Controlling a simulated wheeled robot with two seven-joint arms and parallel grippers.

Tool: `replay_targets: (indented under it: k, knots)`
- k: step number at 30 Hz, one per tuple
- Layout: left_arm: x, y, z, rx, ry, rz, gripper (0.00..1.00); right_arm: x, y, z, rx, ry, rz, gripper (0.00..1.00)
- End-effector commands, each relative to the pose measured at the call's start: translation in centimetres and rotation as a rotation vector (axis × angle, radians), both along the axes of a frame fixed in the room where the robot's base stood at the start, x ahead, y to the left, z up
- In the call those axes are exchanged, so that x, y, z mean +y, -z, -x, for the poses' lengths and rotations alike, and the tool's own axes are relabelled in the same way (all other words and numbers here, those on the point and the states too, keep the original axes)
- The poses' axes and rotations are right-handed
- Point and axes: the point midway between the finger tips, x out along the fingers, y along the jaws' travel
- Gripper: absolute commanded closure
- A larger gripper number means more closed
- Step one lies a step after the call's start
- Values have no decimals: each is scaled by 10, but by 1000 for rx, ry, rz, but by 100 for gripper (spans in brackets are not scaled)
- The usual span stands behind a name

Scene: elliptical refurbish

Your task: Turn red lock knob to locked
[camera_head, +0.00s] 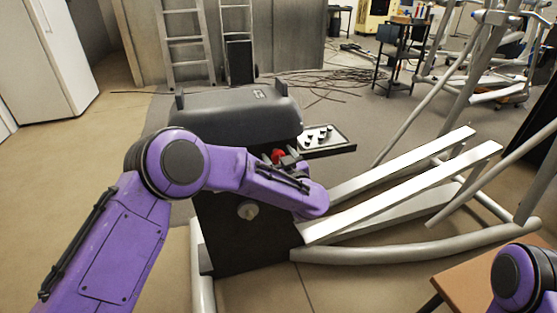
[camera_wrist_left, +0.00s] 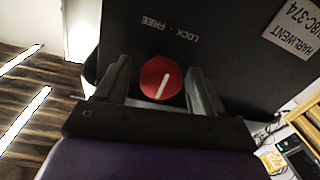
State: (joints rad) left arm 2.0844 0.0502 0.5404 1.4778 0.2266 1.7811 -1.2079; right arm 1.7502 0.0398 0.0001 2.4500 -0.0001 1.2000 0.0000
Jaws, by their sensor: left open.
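The red lock knob (camera_wrist_left: 161,77) is round with a white pointer line and sits on the black panel of the elliptical machine. In the left wrist view the words LOCK and FREE (camera_wrist_left: 170,28) are printed beside it, upside down. The white line runs slightly slanted across the knob's side away from the words; I cannot tell which setting it marks. My left gripper (camera_wrist_left: 158,82) is open, with one finger on each side of the knob and visible gaps. In the head view the knob (camera_head: 278,155) shows just beyond my left gripper (camera_head: 284,161). My right gripper is out of frame.
The machine's dark grey cover (camera_head: 235,112) rises behind the knob. A tray with small parts (camera_head: 340,147) sticks out to its right. White rails (camera_head: 420,185) extend right, and a brown table (camera_head: 470,280) stands at the lower right. The floor at left is open.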

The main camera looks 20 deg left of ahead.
Motion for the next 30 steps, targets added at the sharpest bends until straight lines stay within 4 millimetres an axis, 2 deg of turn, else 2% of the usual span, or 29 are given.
replay_targets:
  k: [6, 7, 9, 12, 23, 30]
  knots:
    - [1, 0, -1, 1, 0, 1, 31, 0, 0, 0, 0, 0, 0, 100]
    - [1, 0, -1, 1, 0, 1, 34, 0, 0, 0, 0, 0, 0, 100]
    - [1, 0, -1, 1, 0, 1, 57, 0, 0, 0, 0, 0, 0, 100]
    - [0, 0, -1, 1, 0, 1, 86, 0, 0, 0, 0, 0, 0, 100]
    - [0, -1, 0, -23, 1, 37, 86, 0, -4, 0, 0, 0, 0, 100]
    - [0, -1, 0, -104, 2, 158, 86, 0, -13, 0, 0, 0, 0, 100]
